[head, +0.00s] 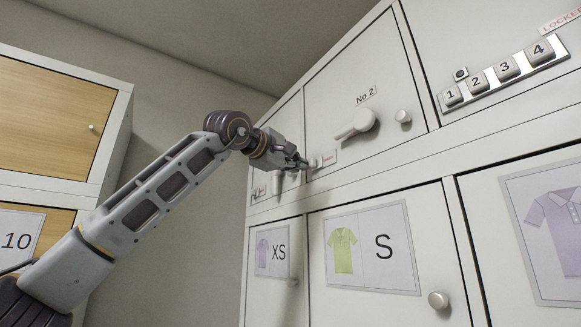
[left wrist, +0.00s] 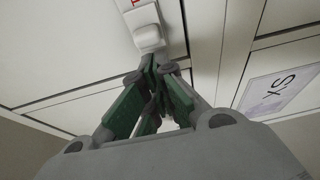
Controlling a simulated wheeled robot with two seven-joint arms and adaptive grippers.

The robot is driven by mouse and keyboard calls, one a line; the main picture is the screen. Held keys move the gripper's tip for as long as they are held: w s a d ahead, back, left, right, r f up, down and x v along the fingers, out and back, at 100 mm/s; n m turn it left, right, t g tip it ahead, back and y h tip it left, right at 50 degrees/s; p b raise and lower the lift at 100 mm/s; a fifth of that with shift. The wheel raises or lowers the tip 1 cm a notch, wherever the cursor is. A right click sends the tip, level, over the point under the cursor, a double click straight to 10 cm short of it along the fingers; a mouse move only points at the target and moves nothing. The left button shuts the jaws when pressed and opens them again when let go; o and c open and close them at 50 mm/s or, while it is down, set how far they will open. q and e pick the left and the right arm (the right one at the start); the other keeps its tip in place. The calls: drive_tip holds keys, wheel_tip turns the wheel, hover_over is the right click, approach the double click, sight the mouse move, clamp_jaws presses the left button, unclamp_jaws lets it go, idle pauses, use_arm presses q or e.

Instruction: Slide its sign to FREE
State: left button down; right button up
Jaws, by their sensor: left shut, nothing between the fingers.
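The small sign (head: 329,159) sits low on the left of the door marked No 2 (head: 340,95), with reddish lettering too small to read. A pale knob is at its left end. My left gripper (head: 302,163) is shut and empty, its tips close beside that knob. In the left wrist view, the white slider knob (left wrist: 149,38) is just ahead of the shut green fingertips (left wrist: 158,66). Whether they touch it, I cannot tell. My right gripper is not in view.
The No 2 door has a lever handle (head: 357,124) and a round knob (head: 403,116). Numbered buttons (head: 478,80) are at upper right. A wooden-front cabinet (head: 50,115) stands left.

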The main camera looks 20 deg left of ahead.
sight(312, 161)
use_arm(q)
drive_tip(key=shift+s+d, duration=0.15)
drive_tip(key=shift+d, duration=0.05)
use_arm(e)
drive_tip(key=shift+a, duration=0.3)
use_arm(q)
drive_tip(key=s+d, duration=0.1)
drive_tip(key=d, duration=0.1)
drive_tip(key=s+d+b, duration=0.1)
drive_tip(key=s, duration=0.1)
drive_tip(key=shift+d+f, duration=0.1)
drive_tip(key=shift+d, duration=0.3)
drive_tip(key=shift+w+a, duration=0.15)
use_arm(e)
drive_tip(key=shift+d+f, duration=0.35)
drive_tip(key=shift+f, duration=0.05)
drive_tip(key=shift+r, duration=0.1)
